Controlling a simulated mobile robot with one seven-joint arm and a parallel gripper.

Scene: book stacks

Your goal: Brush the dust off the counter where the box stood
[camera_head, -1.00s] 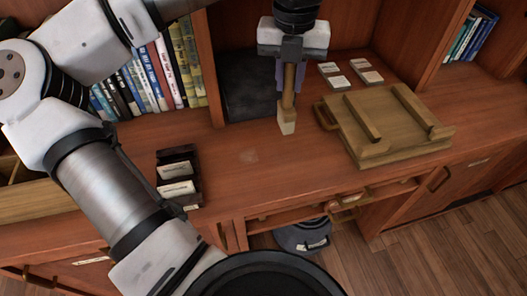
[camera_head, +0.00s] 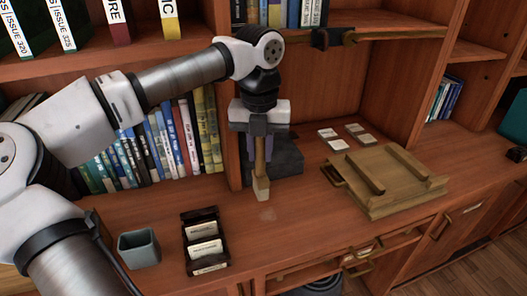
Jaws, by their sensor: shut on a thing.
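My gripper (camera_head: 259,138) is shut on a brush (camera_head: 261,178) with a wooden handle and a pale, blocky bristle end. The brush hangs upright, bristles down, over the counter (camera_head: 330,225). A faint pale dust patch (camera_head: 267,213) lies on the counter just in front of the bristles. I cannot tell whether the bristles touch the wood. A dark grey box (camera_head: 287,160) stands behind the brush at the back of the counter, partly hidden by the gripper and brush.
A wooden tray-like stand (camera_head: 385,180) is to the right, with small card stacks (camera_head: 333,139) behind it. A dark card holder (camera_head: 205,240) and a grey-green cup (camera_head: 139,248) stand at front left. Books (camera_head: 165,140) line the shelf behind my arm.

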